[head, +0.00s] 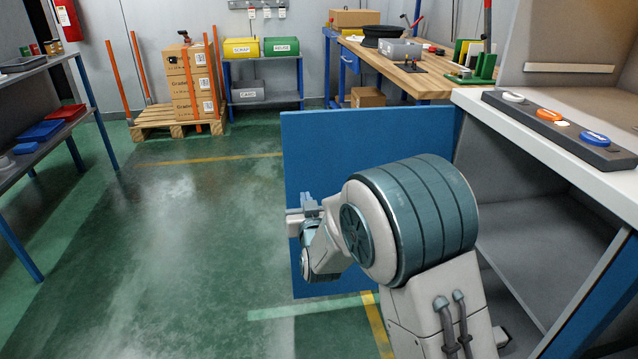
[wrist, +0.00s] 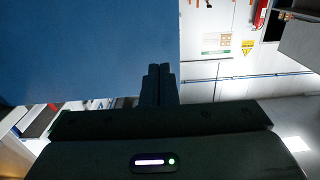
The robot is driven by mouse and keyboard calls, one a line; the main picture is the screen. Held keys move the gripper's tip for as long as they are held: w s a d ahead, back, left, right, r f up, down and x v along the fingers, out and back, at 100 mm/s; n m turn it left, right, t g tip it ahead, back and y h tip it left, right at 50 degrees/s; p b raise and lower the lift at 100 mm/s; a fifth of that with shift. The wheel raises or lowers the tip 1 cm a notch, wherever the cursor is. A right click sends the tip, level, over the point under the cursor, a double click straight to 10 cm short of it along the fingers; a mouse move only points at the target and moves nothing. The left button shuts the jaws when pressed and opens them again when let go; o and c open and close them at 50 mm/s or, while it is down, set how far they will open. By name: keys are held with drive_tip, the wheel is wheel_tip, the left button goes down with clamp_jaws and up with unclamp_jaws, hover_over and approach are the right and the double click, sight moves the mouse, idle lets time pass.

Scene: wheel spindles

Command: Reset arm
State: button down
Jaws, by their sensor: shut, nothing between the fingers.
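My gripper (wrist: 160,70) shows in the wrist view with its two fingers together and nothing between them. In the head view my arm reaches forward and left, and the gripper end (head: 296,222) is at the left edge of a blue panel (head: 370,140). The panel looks like an open door of the white-topped cabinet on the right. In the wrist view the blue panel (wrist: 80,50) fills the upper left, close to the fingers. I cannot tell whether the fingers touch it. The fingertips are partly hidden in the head view.
The white-topped cabinet (head: 540,125) stands open at right, with a button box (head: 560,125) on top. A wooden workbench (head: 410,75) stands behind the panel. A pallet (head: 170,122) with boxes is at the back. A shelf rack (head: 85,85) is at left. The green floor between is clear.

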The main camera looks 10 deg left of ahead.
drive_tip(key=s+d+r+m+g+h+p, duration=0.1)
drive_tip(key=s+d+r+g+h+p, duration=0.2)
drive_tip(key=d+r+p, duration=0.6)
drive_tip(key=s+d+r+m+g+h+p, duration=0.1)
drive_tip(key=s+d+r+g+p, duration=0.3)
drive_tip(key=d+r+p, duration=0.55)
drive_tip(key=s+d+r+m+g+h+p, duration=0.1)
drive_tip(key=s+d+r+p, duration=0.3)
drive_tip(key=s, duration=0.4)
drive_tip(key=s+d+r+m+g+h+p, duration=0.1)
drive_tip(key=s+d+r+g+p, duration=0.2)
drive_tip(key=s, duration=0.5)
drive_tip(key=s+d+r+g+h+p, duration=0.1)
drive_tip(key=s+d+r+g+p, duration=0.1)
drive_tip(key=s+d+r+p, duration=0.2)
drive_tip(key=s+d+r, duration=0.2)
drive_tip(key=s+d, duration=0.2)
drive_tip(key=shift+d+r+m+g+p, duration=0.15)
drive_tip(key=shift+r+m+g+p, duration=0.15)
drive_tip(key=shift+m+p, duration=0.1)
